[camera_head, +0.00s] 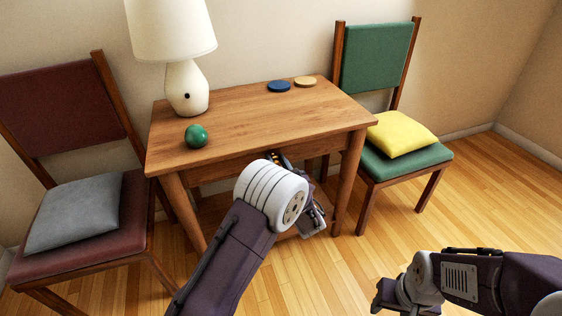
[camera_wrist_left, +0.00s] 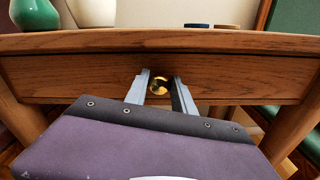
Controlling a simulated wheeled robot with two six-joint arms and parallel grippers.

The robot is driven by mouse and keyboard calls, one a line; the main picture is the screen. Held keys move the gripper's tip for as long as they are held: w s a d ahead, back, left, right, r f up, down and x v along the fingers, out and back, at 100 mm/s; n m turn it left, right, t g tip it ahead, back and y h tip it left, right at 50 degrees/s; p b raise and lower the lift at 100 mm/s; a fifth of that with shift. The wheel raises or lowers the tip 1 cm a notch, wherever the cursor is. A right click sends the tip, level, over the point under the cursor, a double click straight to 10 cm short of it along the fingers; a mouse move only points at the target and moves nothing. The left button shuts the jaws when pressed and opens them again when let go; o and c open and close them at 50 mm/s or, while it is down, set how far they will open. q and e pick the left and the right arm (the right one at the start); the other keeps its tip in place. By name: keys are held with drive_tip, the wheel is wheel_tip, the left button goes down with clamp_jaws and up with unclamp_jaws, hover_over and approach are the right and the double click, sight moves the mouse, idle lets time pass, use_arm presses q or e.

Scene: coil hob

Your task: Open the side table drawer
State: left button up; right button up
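The wooden side table (camera_head: 245,112) stands against the wall, and its drawer (camera_head: 222,169) looks closed. In the left wrist view the drawer front (camera_wrist_left: 70,76) fills the middle, with a round brass knob (camera_wrist_left: 160,87) at its centre. My left gripper (camera_wrist_left: 161,90) is open, with one finger on each side of the knob. A gap shows between each finger and the knob. In the head view my left wrist hides most of this gripper and the knob. My right gripper (camera_head: 388,297) is low at the right, away from the table; its fingers are unclear.
A red chair (camera_head: 85,240) with a grey cushion stands left, a green chair (camera_head: 376,60) with a yellow cushion right. Floor in front is clear.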

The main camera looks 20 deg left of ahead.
use_arm(q)
clamp_jaws()
drive_tip(key=shift+d, duration=0.15)
idle(0.9)
